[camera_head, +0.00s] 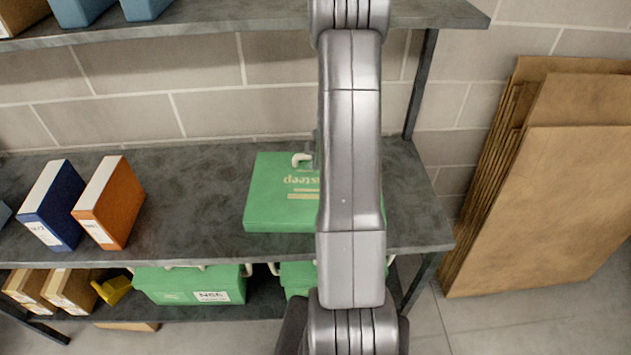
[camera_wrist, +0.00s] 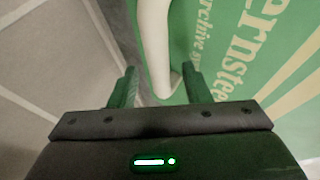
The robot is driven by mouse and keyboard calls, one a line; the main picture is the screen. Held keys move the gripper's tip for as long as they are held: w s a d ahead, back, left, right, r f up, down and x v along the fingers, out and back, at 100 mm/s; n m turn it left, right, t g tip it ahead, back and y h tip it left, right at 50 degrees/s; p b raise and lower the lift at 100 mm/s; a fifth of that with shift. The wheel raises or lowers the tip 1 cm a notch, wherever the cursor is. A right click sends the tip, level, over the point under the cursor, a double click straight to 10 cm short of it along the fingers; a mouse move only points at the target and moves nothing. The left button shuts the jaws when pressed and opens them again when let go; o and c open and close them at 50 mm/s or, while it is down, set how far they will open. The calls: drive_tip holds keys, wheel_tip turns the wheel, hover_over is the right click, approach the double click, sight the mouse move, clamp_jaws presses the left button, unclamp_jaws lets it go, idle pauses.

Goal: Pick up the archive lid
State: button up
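The archive lid (camera_head: 282,205) is a flat green piece with pale lettering, lying on the middle shelf. My arm covers its right part in the head view. It has a white handle (camera_head: 300,159) at its far edge. In the wrist view, the green lid (camera_wrist: 235,65) fills the right side and the white handle (camera_wrist: 155,45) runs down toward my fingers. My gripper (camera_wrist: 160,88) is open, with one finger on each side of the handle's line. The handle's end appears closer to the right finger. I cannot tell whether either finger touches it.
A blue binder (camera_head: 52,205) and an orange binder (camera_head: 110,203) stand to the left on the middle shelf (camera_head: 190,190). Green boxes (camera_head: 190,285) sit on the shelf below. An upper shelf (camera_head: 200,27) hangs above. Brown cardboard sheets (camera_head: 550,190) lean at right.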

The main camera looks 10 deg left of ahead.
clamp_jaws()
drive_tip(key=shift+r, duration=0.1)
